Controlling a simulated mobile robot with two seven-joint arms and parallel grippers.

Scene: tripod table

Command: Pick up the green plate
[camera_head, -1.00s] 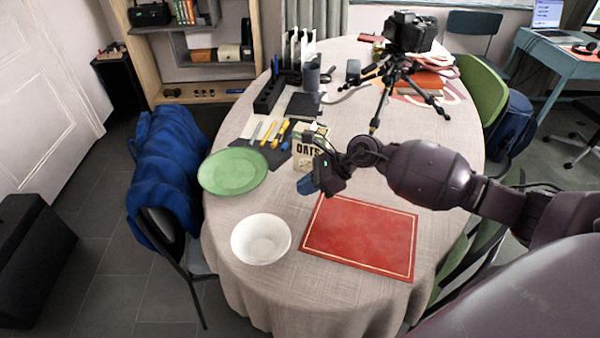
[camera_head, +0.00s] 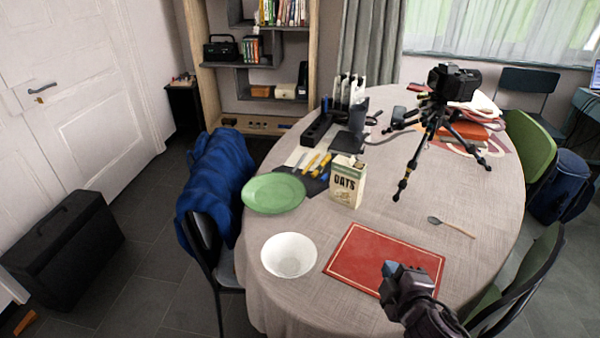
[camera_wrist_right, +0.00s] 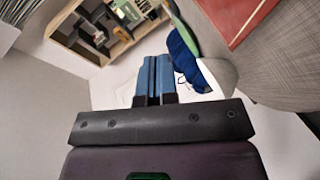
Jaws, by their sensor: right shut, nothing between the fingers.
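The green plate (camera_head: 273,194) lies flat on the left side of the round table, behind the white bowl (camera_head: 289,255). In the right wrist view only a green edge (camera_wrist_right: 185,34) of it seems to show. My right gripper (camera_head: 389,268) is over the near right corner of the red placemat (camera_head: 372,252), well to the right of the plate and apart from it. Its blue fingers (camera_wrist_right: 155,76) are together and empty in the right wrist view. My left gripper is not in view.
An oats carton (camera_head: 347,182) stands just right of the plate, with a dark mat and yellow-handled tools (camera_head: 318,164) behind. A camera tripod (camera_head: 428,145) stands farther back. A spoon (camera_head: 452,226) lies on the right. A chair with a blue jacket (camera_head: 214,180) is against the table's left.

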